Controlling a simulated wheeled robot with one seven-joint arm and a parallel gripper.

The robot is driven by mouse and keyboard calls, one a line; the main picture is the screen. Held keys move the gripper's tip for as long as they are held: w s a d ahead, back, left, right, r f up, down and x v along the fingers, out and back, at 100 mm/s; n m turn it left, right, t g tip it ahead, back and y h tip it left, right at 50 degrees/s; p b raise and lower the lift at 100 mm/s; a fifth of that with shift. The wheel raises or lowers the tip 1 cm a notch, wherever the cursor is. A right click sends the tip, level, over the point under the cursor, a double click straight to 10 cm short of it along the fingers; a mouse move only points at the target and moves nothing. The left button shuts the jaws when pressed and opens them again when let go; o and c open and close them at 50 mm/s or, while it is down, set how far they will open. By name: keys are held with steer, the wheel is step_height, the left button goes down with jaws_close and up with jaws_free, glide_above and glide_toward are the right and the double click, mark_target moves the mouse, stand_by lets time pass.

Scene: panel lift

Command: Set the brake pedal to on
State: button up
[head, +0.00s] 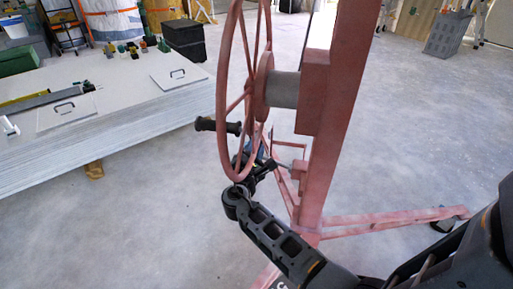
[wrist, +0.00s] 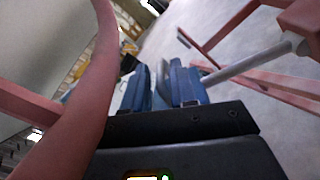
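The panel lift is a red frame with an upright post (head: 335,120) and a large red wheel (head: 222,100). A thin rod (head: 284,165) sticks out of a small red block low on the post; it appears to be the brake pedal's arm. In the wrist view this grey rod (wrist: 250,64) runs from the red block (wrist: 302,20) to behind my right finger. My gripper (wrist: 161,85) has two blue fingers with a gap between them. In the head view my gripper (head: 256,150) is partly hidden behind the wheel rim. The rod's end and any contact are hidden.
The wheel rim (wrist: 103,75) passes close on the left of my gripper. A black crank handle (head: 218,126) sticks out of the wheel. Red base legs (head: 395,219) spread over the floor. A stack of panels (head: 110,125) lies at left. Open floor is at right.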

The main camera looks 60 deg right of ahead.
steer(key=shift+o, duration=1.2)
steer(key=shift+s, duration=0.1)
steer(key=p+v, duration=0.2)
steer(key=v, duration=0.5)
steer(key=shift+a, duration=0.35)
